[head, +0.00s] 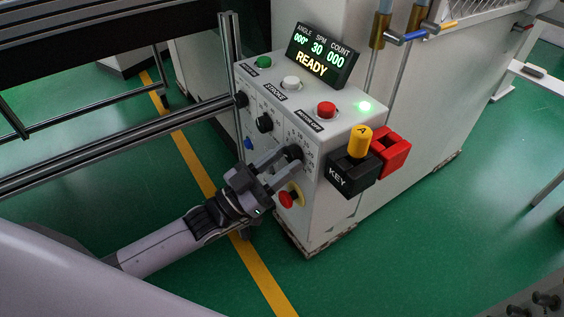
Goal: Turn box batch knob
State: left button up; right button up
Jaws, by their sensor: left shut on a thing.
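The grey control box (326,200) stands in the middle of the head view, with a row of black knobs on its left-facing front. My left gripper (287,161) reaches in from the lower left and is shut on the black knob (293,152) nearest the front right corner, with a finger on each side. The scale marks by this knob are partly readable, but its label and pointer are too small or hidden. Two more black knobs, the middle one (264,123) and the far one (241,99), sit further left. My right gripper is not in view.
A red mushroom button (288,199) sits just below the gripper. The box top has green, white and red buttons (326,109) and a display (323,56) reading READY. A black KEY block (350,172) juts out at right. A metal rail (120,146) runs left.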

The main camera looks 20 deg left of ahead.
pick_arm(q)
jog(key=m+g+h, duration=0.1)
jog(key=m, duration=0.2)
jog(key=shift+w+a+b, duration=0.1)
jog(key=shift+b, duration=0.2)
jog(key=m+g, duration=0.1)
jog(key=m, duration=0.1)
jog(key=m+h, duration=0.1)
jog(key=m, duration=0.1)
jog(key=shift+a+g, duration=0.15)
jog(key=shift+g, duration=0.25)
jog(key=m+g, duration=0.1)
jog(key=m, duration=0.1)
jog(key=m+g+h, duration=0.1)
jog(key=m, duration=0.1)
jog(key=shift+w+r+m, duration=0.15)
jog(key=shift+r+m, duration=0.05)
jog(key=shift+m, duration=0.2)
jog(key=shift+a+m+g, duration=0.1)
jog(key=shift+m+g, duration=0.5)
jog(key=shift+m, duration=1.1)
jog(key=o, duration=1.1)
jog(key=shift+c, duration=0.2)
